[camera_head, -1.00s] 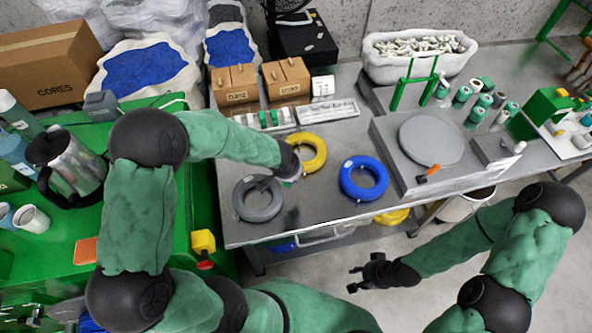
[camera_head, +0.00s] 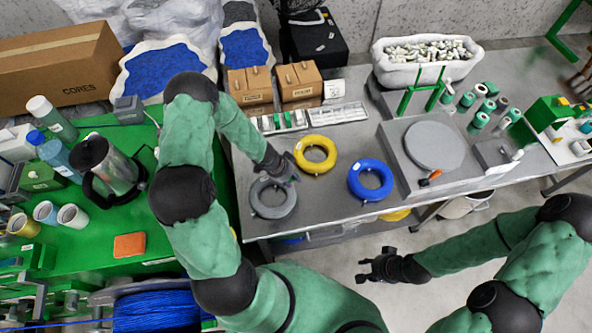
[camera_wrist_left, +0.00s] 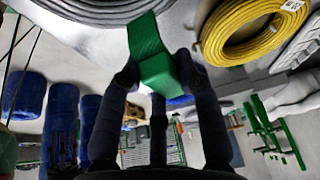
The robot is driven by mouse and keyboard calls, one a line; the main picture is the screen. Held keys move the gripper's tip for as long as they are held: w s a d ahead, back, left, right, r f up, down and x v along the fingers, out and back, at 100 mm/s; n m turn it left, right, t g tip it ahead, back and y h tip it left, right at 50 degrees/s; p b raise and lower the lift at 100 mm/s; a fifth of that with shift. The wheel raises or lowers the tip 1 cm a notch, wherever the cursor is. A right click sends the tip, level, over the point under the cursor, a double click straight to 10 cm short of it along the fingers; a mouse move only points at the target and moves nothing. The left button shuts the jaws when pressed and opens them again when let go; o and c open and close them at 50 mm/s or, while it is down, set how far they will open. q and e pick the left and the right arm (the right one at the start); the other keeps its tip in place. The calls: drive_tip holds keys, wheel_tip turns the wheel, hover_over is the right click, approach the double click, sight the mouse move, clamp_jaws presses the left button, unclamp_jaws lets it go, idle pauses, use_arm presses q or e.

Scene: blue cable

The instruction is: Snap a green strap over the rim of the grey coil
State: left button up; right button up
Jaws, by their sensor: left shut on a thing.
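The grey coil (camera_head: 262,209) lies flat near the front left of the metal table. My left gripper (camera_head: 285,174) is over the coil's upper right rim. In the left wrist view the gripper's fingers (camera_wrist_left: 158,75) are shut on a green strap (camera_wrist_left: 148,38), seen as a green block. A grey coil (camera_wrist_left: 90,12) shows behind the strap at the top of that view; I cannot tell whether the strap touches it. My right gripper (camera_head: 372,267) is empty, its fingers apart, in front of the table edge.
The yellow coil (camera_head: 301,157) and blue coil (camera_head: 357,190) lie right of the grey one. A raised grey block with a round plate (camera_head: 434,146) stands to the right. Bare table (camera_head: 318,207) lies between the grey and blue coils.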

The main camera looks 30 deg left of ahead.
sight(291, 190)
use_arm(q)
drive_tip(key=shift+s+f, duration=0.1)
drive_tip(key=shift+f, duration=0.15)
wheel_tip(291, 190, down, 4)
drive_tip(key=b, duration=0.4)
drive_tip(key=shift+r, duration=0.25)
drive_tip(key=shift+f, duration=0.15)
drive_tip(key=shift+f+b, duration=0.45)
drive_tip(key=shift+f, duration=0.15)
idle(0.3)
drive_tip(key=shift+r+p, duration=0.65)
drive_tip(key=shift+p, duration=0.1)
idle(0.6)
drive_tip(key=shift+f+b, duration=0.45)
drive_tip(key=shift+f, duration=0.2)
drive_tip(key=shift+r, duration=0.15)
idle(0.4)
